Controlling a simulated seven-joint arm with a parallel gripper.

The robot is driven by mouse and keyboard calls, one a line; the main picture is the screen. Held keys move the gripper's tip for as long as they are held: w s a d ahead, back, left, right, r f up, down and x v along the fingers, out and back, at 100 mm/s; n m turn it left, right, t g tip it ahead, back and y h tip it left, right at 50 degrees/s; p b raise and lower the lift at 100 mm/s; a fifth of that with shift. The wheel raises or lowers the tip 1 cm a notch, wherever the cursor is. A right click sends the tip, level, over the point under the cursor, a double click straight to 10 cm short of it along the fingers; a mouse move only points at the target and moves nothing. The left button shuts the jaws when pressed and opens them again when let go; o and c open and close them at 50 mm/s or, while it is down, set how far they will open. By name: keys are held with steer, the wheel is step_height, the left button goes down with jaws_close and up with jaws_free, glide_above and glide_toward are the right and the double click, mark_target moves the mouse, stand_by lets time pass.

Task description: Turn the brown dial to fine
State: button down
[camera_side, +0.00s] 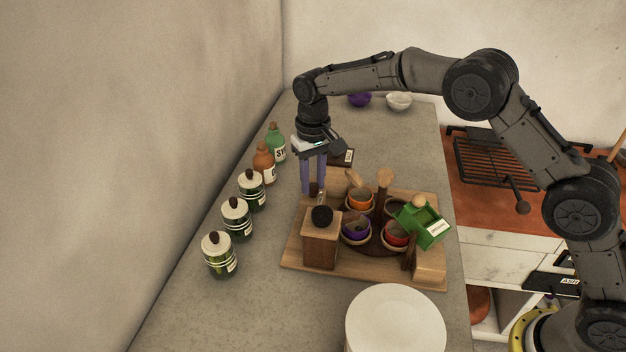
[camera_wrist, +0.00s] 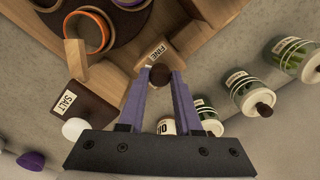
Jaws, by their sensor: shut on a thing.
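The brown dial (camera_wrist: 160,75) is a small dark knob between my purple fingertips in the wrist view. It also shows in the side view (camera_side: 314,189), at the back left of the wooden board (camera_side: 292,258). My gripper (camera_wrist: 160,82) is shut on the dial, and in the side view it (camera_side: 314,188) reaches down to it from above. A pale label reading FINE (camera_wrist: 157,51) lies just past the dial in the wrist view. My fingers hide the dial's sides, and I cannot tell which way it points.
Bowls, including an orange one (camera_side: 359,201), and a green box (camera_side: 421,226) share the board. Several bottles and jars (camera_side: 236,217) line the left. A salt box (camera_wrist: 83,108) is near my gripper.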

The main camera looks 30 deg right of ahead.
mark_target(313, 185)
steer(key=m, duration=0.5)
steer(key=shift+r+m, duration=0.15)
steer(key=shift+m, duration=0.25)
stand_by(0.4)
steer(key=c, duration=0.6)
jaws_free()
step_height(313, 185, up, 14)
steer(key=shift+f, duration=0.2)
